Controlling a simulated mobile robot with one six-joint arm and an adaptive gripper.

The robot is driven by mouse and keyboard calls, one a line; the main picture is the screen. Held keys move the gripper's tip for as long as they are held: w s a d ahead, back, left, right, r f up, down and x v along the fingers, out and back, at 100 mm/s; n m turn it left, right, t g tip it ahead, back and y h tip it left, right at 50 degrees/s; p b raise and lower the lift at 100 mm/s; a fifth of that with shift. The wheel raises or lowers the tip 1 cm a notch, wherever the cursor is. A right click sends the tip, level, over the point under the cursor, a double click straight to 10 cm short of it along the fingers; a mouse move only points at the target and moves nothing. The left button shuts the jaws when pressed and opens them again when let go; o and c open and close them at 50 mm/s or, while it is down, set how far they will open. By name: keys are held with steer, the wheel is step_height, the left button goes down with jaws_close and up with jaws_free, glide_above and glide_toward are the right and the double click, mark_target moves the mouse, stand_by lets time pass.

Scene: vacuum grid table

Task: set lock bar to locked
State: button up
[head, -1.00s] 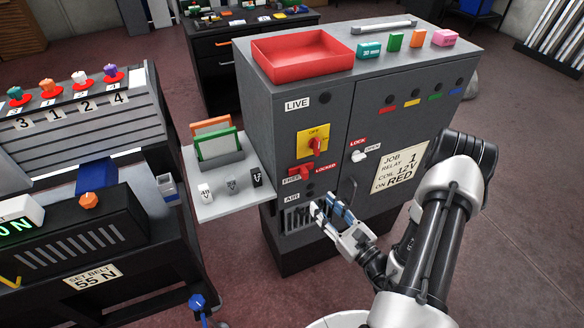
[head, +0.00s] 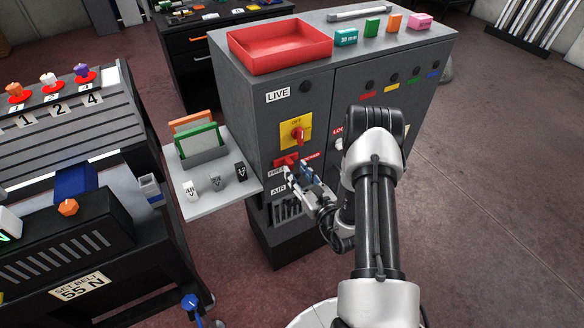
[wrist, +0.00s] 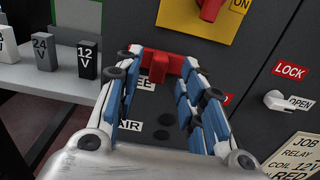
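The red lock bar (head: 287,161) is on the cabinet front under the yellow switch. In the wrist view its red handle (wrist: 157,66) shows between my fingers, with a wider red piece behind it. The FREE label is partly covered on its left, the LOCKED label partly covered on its right. My gripper (head: 300,174) is open, its blue and grey fingers pointing at the cabinet just below and in front of the bar. In the wrist view the fingertips stand on either side of the handle. I cannot tell whether they touch it.
The yellow switch plate with a red knob (head: 296,132) is just above. A white LOCK/OPEN handle (wrist: 285,101) is to the right. A shelf (head: 215,198) with small labelled blocks juts out at left. A red tray (head: 280,62) sits on the cabinet top.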

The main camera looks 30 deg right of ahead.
mark_target(292, 166)
steer(key=shift+w+a, duration=0.1)
steer(key=shift+w, duration=1.8)
steer(key=shift+c, duration=0.4)
jaws_close()
